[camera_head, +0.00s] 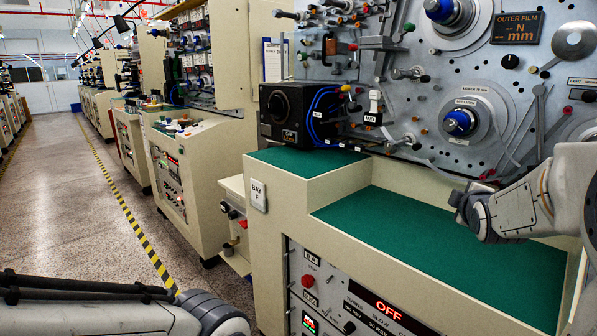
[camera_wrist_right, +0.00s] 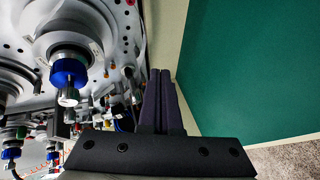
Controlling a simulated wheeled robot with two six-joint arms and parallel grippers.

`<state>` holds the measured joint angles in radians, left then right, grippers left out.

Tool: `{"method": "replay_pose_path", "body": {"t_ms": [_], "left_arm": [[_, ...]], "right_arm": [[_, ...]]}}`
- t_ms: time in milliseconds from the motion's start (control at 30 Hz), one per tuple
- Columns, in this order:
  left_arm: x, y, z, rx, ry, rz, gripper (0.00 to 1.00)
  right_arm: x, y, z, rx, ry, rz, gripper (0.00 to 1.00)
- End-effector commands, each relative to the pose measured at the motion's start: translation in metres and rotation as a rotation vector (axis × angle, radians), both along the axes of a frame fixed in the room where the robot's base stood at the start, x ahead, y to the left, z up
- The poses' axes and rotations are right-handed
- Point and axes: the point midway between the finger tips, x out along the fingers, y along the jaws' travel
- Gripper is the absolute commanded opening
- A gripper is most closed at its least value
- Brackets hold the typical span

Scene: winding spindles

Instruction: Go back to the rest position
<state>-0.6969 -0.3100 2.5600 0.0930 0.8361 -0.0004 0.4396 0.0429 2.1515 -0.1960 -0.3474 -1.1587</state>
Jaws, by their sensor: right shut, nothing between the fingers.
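My right arm comes in from the right in the head view, and its dark end (camera_head: 462,203) is over the green work surface (camera_head: 385,232) of the winding machine, in front of the machine's face. In the right wrist view my right gripper (camera_wrist_right: 160,76) has its two dark fingers together, with nothing between them. A blue-hubbed spindle (camera_wrist_right: 68,74) shows to the left of the fingers there. My left arm lies across the lower left of the head view. Its gripper is not in view.
A cream front panel (camera_head: 330,290) with an OFF display stands below. The aisle floor (camera_head: 70,200) at left is clear.

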Motion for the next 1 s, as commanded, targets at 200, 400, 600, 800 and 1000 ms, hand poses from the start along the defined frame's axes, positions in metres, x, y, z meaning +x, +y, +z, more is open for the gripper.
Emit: {"method": "replay_pose_path", "body": {"t_ms": [200,400,600,800,1000], "left_arm": [[0.000,0.000,0.000,0.000,0.000,0.000,0.50],[0.000,0.000,0.000,0.000,0.000,0.000,0.50],[0.000,0.000,0.000,0.000,0.000,0.000,0.50],[0.000,0.000,0.000,0.000,0.000,0.000,0.50],[0.000,0.000,0.026,0.001,0.001,0.000,0.50]], "right_arm": [[-0.027,0.159,-0.068,0.400,0.243,0.097,0.00],[-0.112,0.274,-0.122,0.660,0.552,0.080,0.00],[-0.214,0.332,-0.156,0.764,0.841,-0.022,0.00],[-0.298,0.348,-0.173,0.758,1.043,-0.139,0.00],[-0.341,0.346,-0.153,0.730,1.138,-0.225,0.00]]}}
